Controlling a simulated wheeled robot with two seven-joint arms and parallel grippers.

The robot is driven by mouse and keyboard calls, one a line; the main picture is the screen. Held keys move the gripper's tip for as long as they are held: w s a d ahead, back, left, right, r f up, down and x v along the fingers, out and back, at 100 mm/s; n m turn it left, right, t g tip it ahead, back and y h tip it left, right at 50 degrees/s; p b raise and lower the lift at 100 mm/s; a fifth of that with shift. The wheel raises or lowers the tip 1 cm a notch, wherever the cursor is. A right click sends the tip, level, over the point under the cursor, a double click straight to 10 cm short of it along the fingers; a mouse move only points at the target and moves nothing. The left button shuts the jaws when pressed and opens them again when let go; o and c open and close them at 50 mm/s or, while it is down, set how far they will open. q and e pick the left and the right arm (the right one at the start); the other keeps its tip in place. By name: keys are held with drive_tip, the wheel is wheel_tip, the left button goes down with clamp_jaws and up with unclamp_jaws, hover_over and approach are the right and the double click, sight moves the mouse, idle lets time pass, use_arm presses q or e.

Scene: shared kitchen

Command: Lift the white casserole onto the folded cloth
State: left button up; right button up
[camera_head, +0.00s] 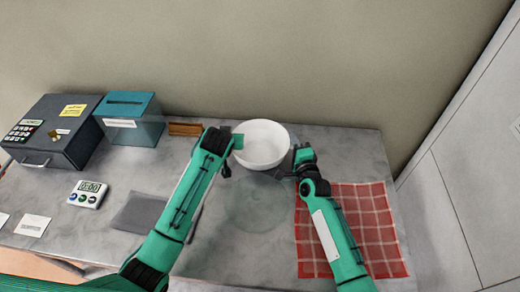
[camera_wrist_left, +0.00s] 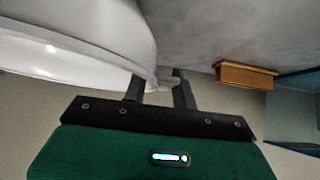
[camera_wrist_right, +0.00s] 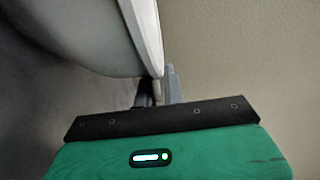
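The white casserole (camera_head: 262,146) is upright and looks empty, near the back of the counter. My left gripper (camera_head: 236,141) is at its left side; in the left wrist view its fingers (camera_wrist_left: 164,82) close around a small white handle. My right gripper (camera_head: 293,162) is at its right side; in the right wrist view its fingers (camera_wrist_right: 160,88) stand close together on the handle at the rim. I cannot tell whether the casserole's base touches the counter. The red checked cloth (camera_head: 367,222) lies flat at the right front, partly hidden by my right arm.
A faint round, see-through disc or mark (camera_head: 255,212) is on the counter in front of the casserole.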

use_arm(q)
clamp_jaws()
idle(1.2)
drive_tip(key=shift+r, duration=0.25)
